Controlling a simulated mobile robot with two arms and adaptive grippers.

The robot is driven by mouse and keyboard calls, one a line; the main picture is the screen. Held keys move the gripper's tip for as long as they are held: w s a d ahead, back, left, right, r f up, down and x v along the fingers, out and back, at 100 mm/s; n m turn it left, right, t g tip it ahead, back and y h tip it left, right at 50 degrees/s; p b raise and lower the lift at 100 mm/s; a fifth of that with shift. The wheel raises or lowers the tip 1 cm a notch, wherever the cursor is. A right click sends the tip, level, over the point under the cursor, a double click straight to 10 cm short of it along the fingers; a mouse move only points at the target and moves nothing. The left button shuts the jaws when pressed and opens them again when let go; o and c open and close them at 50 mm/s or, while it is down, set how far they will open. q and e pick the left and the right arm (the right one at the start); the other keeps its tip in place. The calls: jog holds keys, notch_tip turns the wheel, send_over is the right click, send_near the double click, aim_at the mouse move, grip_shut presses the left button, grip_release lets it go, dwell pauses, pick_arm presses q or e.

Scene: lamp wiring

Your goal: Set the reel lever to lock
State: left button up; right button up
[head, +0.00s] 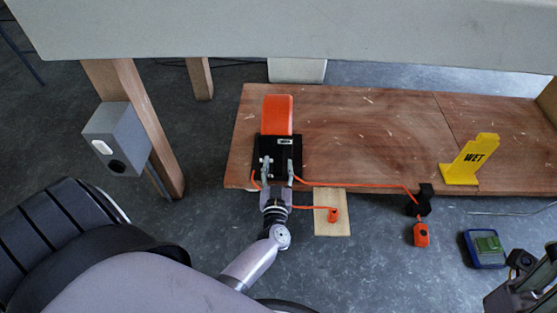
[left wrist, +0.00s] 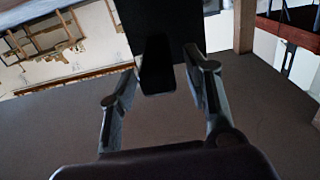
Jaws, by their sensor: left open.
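The reel (head: 278,115) is an orange block with a black front part, standing at the front left of the wooden platform. My left gripper (head: 278,164) is open at the black front of the reel, one finger to each side. In the left wrist view a black tab (left wrist: 157,68), which looks like the lever, hangs from a dark panel (left wrist: 170,20) between the two open fingers. I cannot tell whether the fingers touch it. The lever's setting cannot be read. Part of my right arm shows at the lower right edge; its fingers are not clear.
An orange cable (head: 365,185) runs right from the reel to a black clip (head: 425,195). An orange connector (head: 421,235) hangs below it. A yellow WET sign (head: 468,160) stands at the right. A grey box (head: 117,138) is on the left post. A blue tray (head: 485,249) lies lower right.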

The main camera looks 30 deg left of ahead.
aim_at(279, 145)
pick_arm(q)
jog(key=shift+b+x, duration=0.4)
jog(key=shift+x, duration=1.4)
jog(key=shift+c, duration=0.5)
grip_shut()
jog(key=shift+f, duration=0.1)
